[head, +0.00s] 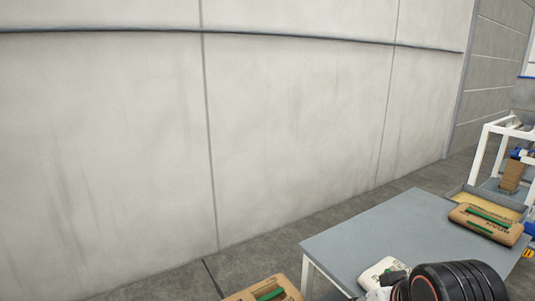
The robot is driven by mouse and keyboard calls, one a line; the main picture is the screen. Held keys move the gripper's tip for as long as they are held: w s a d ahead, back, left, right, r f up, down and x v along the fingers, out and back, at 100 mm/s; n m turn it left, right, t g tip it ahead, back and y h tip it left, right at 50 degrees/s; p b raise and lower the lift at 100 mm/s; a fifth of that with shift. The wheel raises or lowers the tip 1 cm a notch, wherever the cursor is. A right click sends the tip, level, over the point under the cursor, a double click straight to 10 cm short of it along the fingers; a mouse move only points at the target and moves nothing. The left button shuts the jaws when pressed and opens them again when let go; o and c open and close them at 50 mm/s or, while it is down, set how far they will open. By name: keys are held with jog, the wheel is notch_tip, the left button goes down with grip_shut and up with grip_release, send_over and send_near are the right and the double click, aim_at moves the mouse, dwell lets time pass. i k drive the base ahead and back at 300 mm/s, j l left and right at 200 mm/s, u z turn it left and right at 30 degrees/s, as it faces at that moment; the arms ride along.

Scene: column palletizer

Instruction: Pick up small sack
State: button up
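A small white sack (384,272) with dark print lies on the grey table (375,230) near its front edge, at the bottom of the head view. My dark arm end covers its right side. My gripper (385,291) is partly in view at the bottom edge, close to the sack. Its fingers are mostly hidden or cut off, so I cannot tell whether they are open or touch the sack.
A brown sack with green stripes (488,225) lies at the table's right end. Another brown sack (262,291) shows at the bottom edge, left of the table. A tray (465,191) and white-framed machine (478,155) stand behind right. The table's middle is clear.

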aim_at(506, 232)
jog(key=z, duration=1.4)
jog(key=i+l+z, duration=0.4)
jog(key=i, duration=0.3)
jog(key=i+z, duration=0.4)
jog(key=i, duration=0.3)
jog(key=i+u, duration=0.25)
jog(key=i, duration=0.25)
jog(key=i+l+u, duration=0.25)
jog(key=i, duration=0.2)
jog(key=i+l+u, duration=0.2)
jog(key=i, duration=0.3)
jog(key=i+l+u, duration=0.2)
jog(key=u, duration=0.2)
jog(key=i+l+u, duration=0.55)
jog(key=u, duration=0.25)
jog(key=i+l+u, duration=0.1)
jog(key=l+u, duration=0.75)
jog(key=i+l, duration=0.05)
jog(key=l, duration=0.05)
